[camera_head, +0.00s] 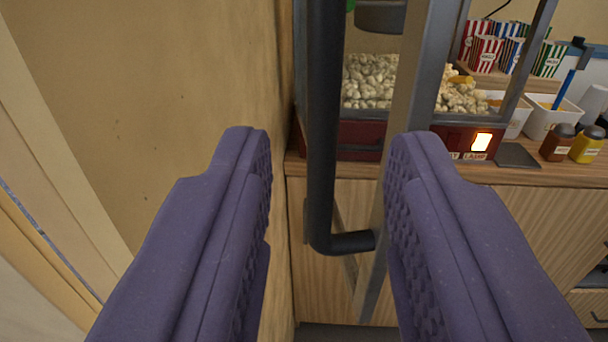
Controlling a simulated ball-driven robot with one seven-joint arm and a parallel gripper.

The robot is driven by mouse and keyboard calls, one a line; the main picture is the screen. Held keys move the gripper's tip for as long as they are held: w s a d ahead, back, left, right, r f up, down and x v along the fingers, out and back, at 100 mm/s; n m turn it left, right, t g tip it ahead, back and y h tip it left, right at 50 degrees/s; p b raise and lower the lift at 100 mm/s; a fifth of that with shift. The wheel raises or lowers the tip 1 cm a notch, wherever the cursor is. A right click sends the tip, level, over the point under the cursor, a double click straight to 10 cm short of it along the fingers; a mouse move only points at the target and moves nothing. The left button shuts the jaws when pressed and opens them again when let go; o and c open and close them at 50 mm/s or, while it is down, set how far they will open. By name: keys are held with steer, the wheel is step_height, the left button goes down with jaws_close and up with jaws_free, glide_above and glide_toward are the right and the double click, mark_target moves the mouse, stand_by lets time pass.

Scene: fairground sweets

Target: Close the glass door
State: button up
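The popcorn machine (362,135) stands on the wooden counter, with a heap of popcorn (369,80) behind its panes. A grey metal-framed door (407,90) stands out from it towards me, so it looks open. A long black bar handle (323,130) is fixed to the door and bends in at its lower end. My gripper (320,155) is open, with purple fingers on either side of the handle. The door's upper part is out of view.
A tan wall (150,110) runs close along the left. On the wooden counter (540,175) to the right stand striped popcorn boxes (484,52), white tubs (545,118), a brown jar (557,143) and a yellow jar (587,145). Wooden cabinet fronts lie below.

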mark_target(326, 103)
steer(key=w, duration=0.7)
steer(key=shift+w+a, duration=0.15)
steer(key=shift+w, duration=0.05)
jaws_close()
